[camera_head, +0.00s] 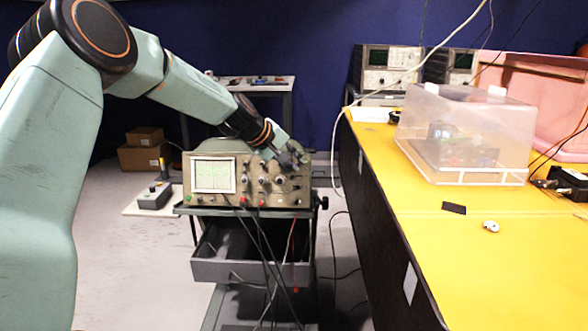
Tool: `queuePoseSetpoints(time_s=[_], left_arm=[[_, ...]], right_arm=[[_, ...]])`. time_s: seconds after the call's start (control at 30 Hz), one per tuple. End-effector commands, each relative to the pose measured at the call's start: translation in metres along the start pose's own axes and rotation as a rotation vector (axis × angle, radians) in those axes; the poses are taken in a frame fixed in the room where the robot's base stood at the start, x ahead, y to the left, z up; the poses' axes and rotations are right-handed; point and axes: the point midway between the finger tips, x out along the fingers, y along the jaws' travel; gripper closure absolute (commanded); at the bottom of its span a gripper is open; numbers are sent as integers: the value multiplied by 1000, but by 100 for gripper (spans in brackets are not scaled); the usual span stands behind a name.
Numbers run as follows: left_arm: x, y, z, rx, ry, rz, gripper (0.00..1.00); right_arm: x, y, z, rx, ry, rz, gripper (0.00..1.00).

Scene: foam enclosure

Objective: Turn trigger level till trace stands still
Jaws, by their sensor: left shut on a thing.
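An oscilloscope (247,190) with a tan front panel stands on a grey cart. Its lit screen (213,175) on the left shows a greenish trace too small to read, so I cannot tell whether it stands still. Knobs and sockets fill the right half of the panel. My left gripper (290,160) is at the upper right of the panel, shut on a knob there. The gripper hides most of the knob. My right gripper is not in view.
The cart (250,211) has an open drawer (250,267) with dark cables hanging in front. A yellow-topped bench (480,255) on the right carries a clear plastic box (465,130). A grey control box (154,196) stands at left. Floor is clear between cart and bench, except cables.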

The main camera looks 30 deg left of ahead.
Motion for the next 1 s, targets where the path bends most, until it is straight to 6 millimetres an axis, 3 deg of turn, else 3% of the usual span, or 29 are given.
queuePoseSetpoints(time_s=[0.43,0.47,0.7,1.0], left_arm=[[0,-1,1,-14,-4,12,100],[0,-1,1,-14,-4,12,86],[0,-1,1,-14,-3,12,66],[-1,0,0,-13,-2,13,65]], right_arm=[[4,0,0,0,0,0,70],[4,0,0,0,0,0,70],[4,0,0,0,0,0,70],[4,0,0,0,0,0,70]])
